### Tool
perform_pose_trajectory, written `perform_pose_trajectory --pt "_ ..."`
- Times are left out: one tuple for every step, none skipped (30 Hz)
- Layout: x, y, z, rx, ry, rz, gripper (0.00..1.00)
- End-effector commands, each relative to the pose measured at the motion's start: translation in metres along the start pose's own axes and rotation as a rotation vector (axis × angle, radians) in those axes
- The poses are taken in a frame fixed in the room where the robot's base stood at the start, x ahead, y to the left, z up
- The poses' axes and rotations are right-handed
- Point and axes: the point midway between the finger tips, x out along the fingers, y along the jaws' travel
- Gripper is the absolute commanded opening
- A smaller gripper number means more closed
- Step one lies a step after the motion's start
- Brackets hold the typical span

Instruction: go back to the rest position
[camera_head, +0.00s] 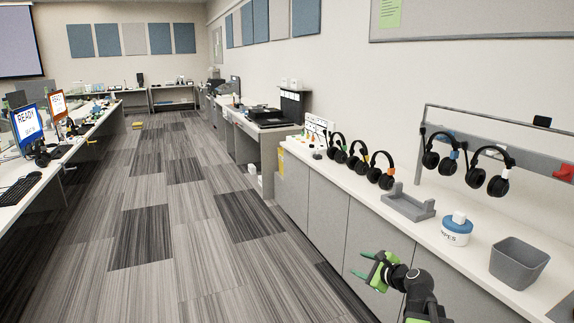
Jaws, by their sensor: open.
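My gripper (370,270) has green fingers and shows at the lower right of the head camera view. Its fingers are apart, with nothing between them. It is over the floor, in front of the grey cabinet fronts below the white counter (461,258). The dark arm links behind it run down to the bottom edge of the picture.
The counter holds several black headphones (381,171), a grey cradle (408,205), a white tub with a blue lid (457,230) and a grey bin (518,263). More headphones hang on a rack (487,170). The carpeted aisle (190,220) is clear. Desks with screens (28,125) stand left.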

Motion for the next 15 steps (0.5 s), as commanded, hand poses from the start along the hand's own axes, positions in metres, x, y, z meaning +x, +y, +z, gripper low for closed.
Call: perform_pose_trajectory --pt "0.016 0.032 0.026 -0.106 -0.013 0.081 0.49" --pt "0.023 0.051 0.038 -0.176 -0.018 0.13 0.49" --pt "0.031 0.076 0.053 -0.271 -0.026 0.195 0.49" --pt "0.036 0.094 0.063 -0.343 -0.032 0.243 0.49" --pt "0.039 0.112 0.071 -0.417 -0.038 0.291 0.49" --pt "0.042 0.135 0.081 -0.516 -0.046 0.354 0.49" --pt "0.043 0.152 0.087 -0.592 -0.053 0.402 0.49" --pt "0.043 0.169 0.092 -0.673 -0.059 0.452 0.49" --pt "0.042 0.19 0.096 -0.785 -0.068 0.522 0.49" --pt "0.039 0.206 0.097 -0.877 -0.075 0.579 0.49" --pt "0.034 0.221 0.095 -0.975 -0.081 0.641 0.49" --pt "0.025 0.237 0.087 -1.112 -0.088 0.733 0.49" --pt "0.017 0.244 0.077 -1.206 -0.089 0.8 0.49" --pt "0.007 0.247 0.064 -1.285 -0.088 0.864 0.49" --pt "-0.005 0.248 0.048 -1.374 -0.089 0.942 0.49"
